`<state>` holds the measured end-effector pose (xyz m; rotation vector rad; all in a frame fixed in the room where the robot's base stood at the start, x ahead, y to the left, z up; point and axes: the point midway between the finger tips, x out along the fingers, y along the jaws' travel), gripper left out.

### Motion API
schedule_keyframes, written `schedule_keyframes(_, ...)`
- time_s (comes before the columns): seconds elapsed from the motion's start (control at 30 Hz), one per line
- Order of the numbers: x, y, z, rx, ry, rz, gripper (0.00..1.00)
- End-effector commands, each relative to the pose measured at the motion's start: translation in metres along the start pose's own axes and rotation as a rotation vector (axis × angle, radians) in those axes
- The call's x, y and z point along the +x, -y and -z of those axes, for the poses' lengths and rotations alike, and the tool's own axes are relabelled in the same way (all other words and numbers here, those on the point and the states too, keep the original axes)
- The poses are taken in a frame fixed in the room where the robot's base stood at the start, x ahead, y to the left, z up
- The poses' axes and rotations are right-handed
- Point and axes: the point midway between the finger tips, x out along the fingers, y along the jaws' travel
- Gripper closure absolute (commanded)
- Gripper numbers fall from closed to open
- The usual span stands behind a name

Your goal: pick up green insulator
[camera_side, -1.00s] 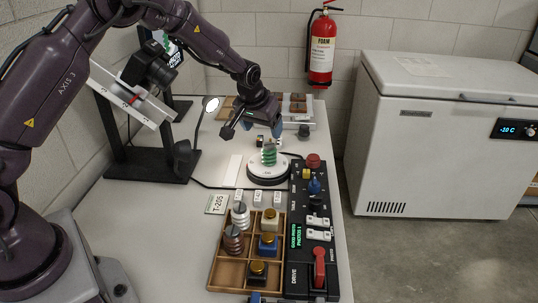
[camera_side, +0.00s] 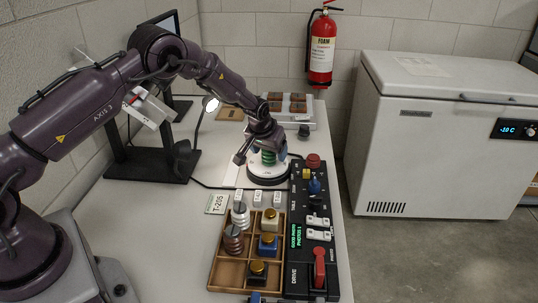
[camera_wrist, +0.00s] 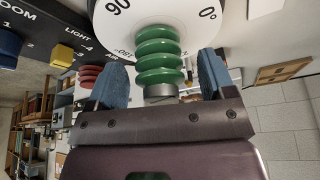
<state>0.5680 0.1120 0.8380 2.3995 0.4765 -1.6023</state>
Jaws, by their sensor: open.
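The green insulator (camera_wrist: 158,55) stands on the white-topped round turntable (camera_wrist: 110,32), with its grey metal end towards my gripper in the wrist view. In the side view the green insulator (camera_side: 268,157) is partly covered by my gripper (camera_side: 262,150), and the turntable (camera_side: 268,174) shows below it. In the wrist view my gripper (camera_wrist: 162,80) is open, with one blue finger pad on each side of the insulator's grey end. A gap shows between each pad and the insulator.
A wooden tray (camera_side: 228,272) with several other insulators stands in front of the turntable. A black control panel (camera_side: 296,208) runs along the table's right side. A lamp (camera_side: 211,104) and a black stand (camera_side: 150,160) are at the left.

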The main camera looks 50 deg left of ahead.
Motion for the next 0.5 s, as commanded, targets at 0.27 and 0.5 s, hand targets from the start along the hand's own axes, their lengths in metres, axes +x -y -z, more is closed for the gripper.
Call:
schedule_keyframes(0.27, -0.0004, 0.0001, -0.0001, 0.0, 0.0, 0.0, 0.61)
schedule_keyframes(0.5, -0.0007, 0.0001, 0.0002, 0.0, 0.0, 0.0, 0.84)
